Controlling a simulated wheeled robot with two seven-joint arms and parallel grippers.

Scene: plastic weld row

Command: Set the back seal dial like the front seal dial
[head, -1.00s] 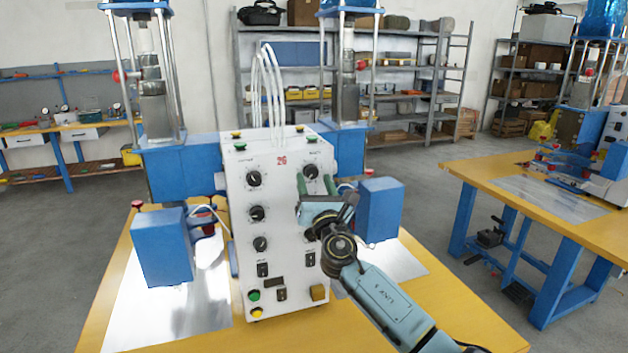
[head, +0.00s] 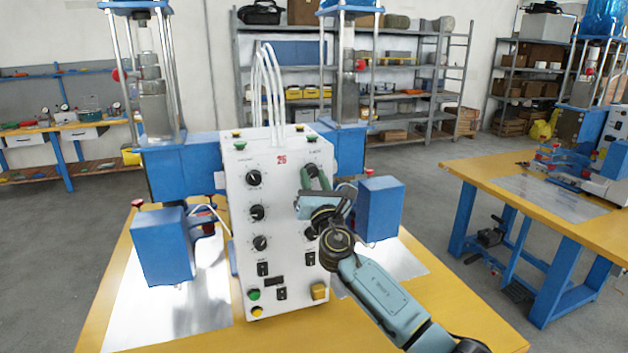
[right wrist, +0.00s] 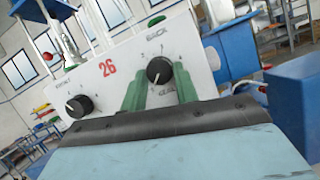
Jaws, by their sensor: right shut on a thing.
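The control box (head: 285,215) has two columns of black dials on its white face. The back seal dial (right wrist: 158,70) is the top one in the right column, under the word BACK in the right wrist view. My right gripper (head: 315,177) has its green fingers on either side of this dial and is shut on it. The fingers partly cover it in the head view. The front seal dial (head: 254,178) is at the top of the left column, free, and shows in the right wrist view (right wrist: 78,106). Its pale mark seems to point left there; the back dial's seems lower. My left gripper is not in view.
Lower dials (head: 257,212) and switches (head: 263,269) sit on the same face, close to my right arm. A blue block (head: 380,210) stands right of the box and another (head: 160,246) left. The yellow table (head: 440,315) is clear at the front right.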

